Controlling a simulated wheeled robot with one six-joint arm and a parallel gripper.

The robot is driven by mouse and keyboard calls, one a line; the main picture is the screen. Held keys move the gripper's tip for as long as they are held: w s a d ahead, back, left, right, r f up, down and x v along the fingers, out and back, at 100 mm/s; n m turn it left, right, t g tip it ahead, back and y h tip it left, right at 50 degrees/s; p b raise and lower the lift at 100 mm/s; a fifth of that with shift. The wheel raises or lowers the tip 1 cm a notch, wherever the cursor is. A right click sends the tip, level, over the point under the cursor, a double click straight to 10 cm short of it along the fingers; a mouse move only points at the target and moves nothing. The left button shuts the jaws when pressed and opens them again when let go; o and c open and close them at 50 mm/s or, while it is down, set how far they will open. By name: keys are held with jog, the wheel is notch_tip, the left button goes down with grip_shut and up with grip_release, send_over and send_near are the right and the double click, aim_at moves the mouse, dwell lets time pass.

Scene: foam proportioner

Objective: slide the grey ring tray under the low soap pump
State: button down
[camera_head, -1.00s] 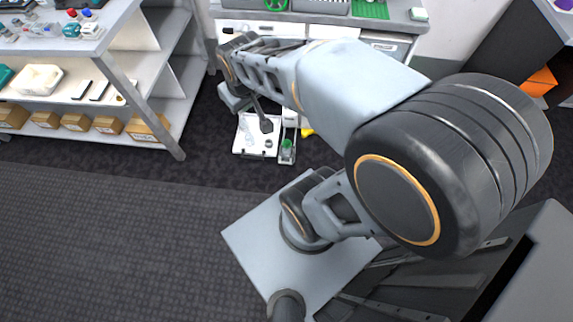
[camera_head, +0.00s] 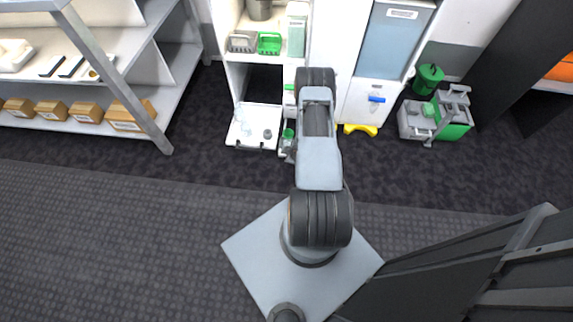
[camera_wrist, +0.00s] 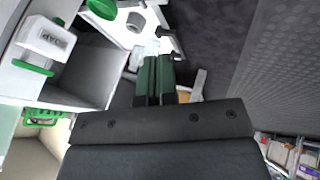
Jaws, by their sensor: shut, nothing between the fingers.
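A white soap pump (camera_wrist: 45,38) labelled SOAP, with a green underside, is at the upper left of the wrist view. A grey ring (camera_wrist: 135,21) on a white piece shows at the top middle; I cannot tell surely that this is the ring tray. My gripper (camera_wrist: 155,62) has dark green fingers pressed together, with nothing between them. It is to the right of the pump and below the ring in the picture.
A white floor tray (camera_head: 244,142) with small items lies left of my arm. White shelving stands behind, with a green basket (camera_head: 268,43). A yellow piece (camera_head: 360,129) and a grey-green cart (camera_head: 434,121) are to the right. The dark floor at left is clear.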

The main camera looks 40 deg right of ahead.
notch_tip(320, 180, down, 8)
jog(key=s+a+b, duration=0.1)
jog(key=s+b, duration=0.1)
jog(key=s, duration=0.1)
jog(key=w+d+f+b, duration=0.3)
jog(key=w+f+b, duration=0.2)
jog(key=w, duration=0.3)
jog(key=shift+w+f+t, duration=0.3)
jog(key=shift+w+f, duration=0.05)
jog(key=shift+f, duration=0.55)
